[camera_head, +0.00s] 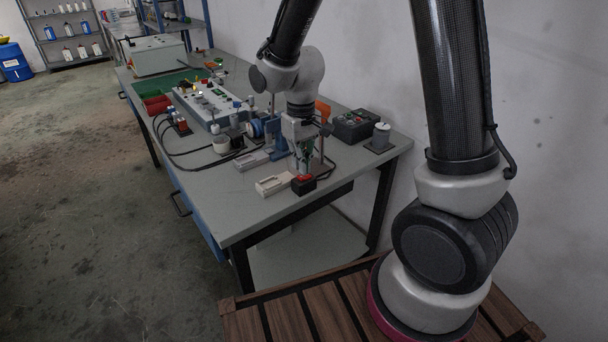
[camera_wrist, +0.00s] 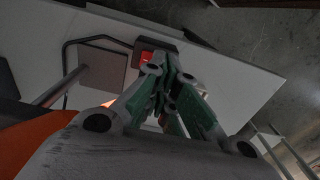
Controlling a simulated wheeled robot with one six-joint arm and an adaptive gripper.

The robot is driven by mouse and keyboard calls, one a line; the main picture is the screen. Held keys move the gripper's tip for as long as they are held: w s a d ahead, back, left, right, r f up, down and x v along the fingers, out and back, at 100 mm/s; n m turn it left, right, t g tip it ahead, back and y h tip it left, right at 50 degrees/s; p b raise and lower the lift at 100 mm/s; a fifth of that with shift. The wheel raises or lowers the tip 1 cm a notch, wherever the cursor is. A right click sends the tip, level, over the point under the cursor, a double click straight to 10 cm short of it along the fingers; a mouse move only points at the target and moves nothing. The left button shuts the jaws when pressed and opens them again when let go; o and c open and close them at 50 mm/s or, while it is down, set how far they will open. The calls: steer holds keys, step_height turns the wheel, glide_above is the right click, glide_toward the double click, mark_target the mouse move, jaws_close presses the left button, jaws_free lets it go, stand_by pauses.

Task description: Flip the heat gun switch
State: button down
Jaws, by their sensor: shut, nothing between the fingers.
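A small black switch box (camera_head: 303,186) with a red rocker on top sits near the front edge of the workbench. I take it to be the heat gun switch. My gripper (camera_head: 305,170) points down just above and behind it, with shut, empty fingers. In the wrist view the fingertips of my gripper (camera_wrist: 172,52) are close to the switch box (camera_wrist: 158,47) and partly cover it. The red rocker (camera_wrist: 147,58) shows beside the fingertips. I cannot tell whether the fingers touch it or which way the rocker is tipped.
A pale block (camera_head: 272,185) lies just left of the switch box. A dark control box (camera_head: 353,126) and a white-capped container (camera_head: 381,135) stand to the right. A metal stand and an orange part (camera_head: 322,110) are close behind my gripper. The bench's front right corner is clear.

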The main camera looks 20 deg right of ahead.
mark_target(302, 176)
steer(key=shift+f, duration=1.2)
stand_by(0.6)
steer(key=shift+r, duration=3.55)
steer(key=s+d+r+m+t, duration=0.3)
steer(key=s+d+r+t, duration=0.1)
steer(key=s+d+r, duration=1.1)
steer(key=shift+s+r+m, duration=0.3)
steer(key=shift+s, duration=1.7)
